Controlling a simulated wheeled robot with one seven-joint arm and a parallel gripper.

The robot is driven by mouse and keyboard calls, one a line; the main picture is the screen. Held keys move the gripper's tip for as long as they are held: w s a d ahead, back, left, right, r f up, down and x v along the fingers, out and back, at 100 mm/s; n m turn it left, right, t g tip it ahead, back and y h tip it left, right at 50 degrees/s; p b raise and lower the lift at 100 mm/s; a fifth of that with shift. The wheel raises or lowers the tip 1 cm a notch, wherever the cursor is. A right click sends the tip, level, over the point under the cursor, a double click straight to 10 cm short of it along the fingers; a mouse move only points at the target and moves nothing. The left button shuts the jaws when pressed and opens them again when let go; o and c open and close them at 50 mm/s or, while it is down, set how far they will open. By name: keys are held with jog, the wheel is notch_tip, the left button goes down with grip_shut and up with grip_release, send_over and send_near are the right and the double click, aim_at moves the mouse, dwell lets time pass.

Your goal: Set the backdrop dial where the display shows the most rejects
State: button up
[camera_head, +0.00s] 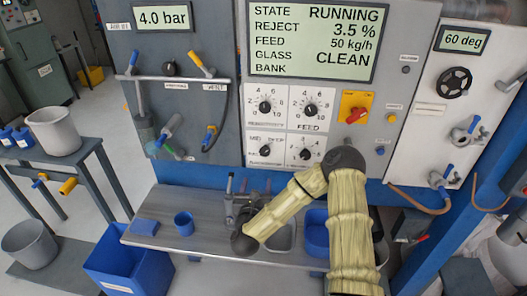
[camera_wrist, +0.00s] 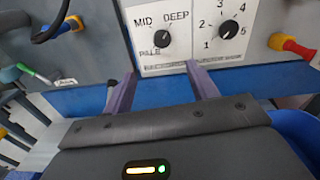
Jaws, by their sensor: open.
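The backdrop dial (camera_wrist: 163,38) is a black knob on a white plate marked PALE, MID and DEEP, seen ahead in the wrist view. In the head view it is the lower left of the panel dials (camera_head: 265,150). I cannot tell its exact pointer setting. The display (camera_head: 318,42) reads STATE RUNNING, REJECT 3.5 %, FEED 50 kg/h, GLASS CLEAN; BANK has no value. My gripper (camera_wrist: 161,88) is open and empty, its two fingers pointing at the panel below the dial, apart from it. In the head view it is below the panel, partly hidden by my arm.
A numbered dial (camera_wrist: 229,30) is right of the backdrop dial. A red and yellow switch (camera_head: 355,108) is right of the dials. A hose and blue valve (camera_head: 210,135) hang at left. A shelf (camera_head: 155,243) holding a blue cup (camera_head: 184,222) juts out below.

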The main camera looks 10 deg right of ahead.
aim_at(264, 152)
jog(key=p+x, duration=0.5)
jog(key=x, duration=0.9)
jog(key=shift+d+r+p, duration=0.1)
jog(key=shift+p, duration=0.3)
jog(key=shift+w+d, duration=0.25)
jog(key=shift+w, duration=0.45)
jog(key=shift+c, duration=0.4)
jog(key=c, duration=0.9)
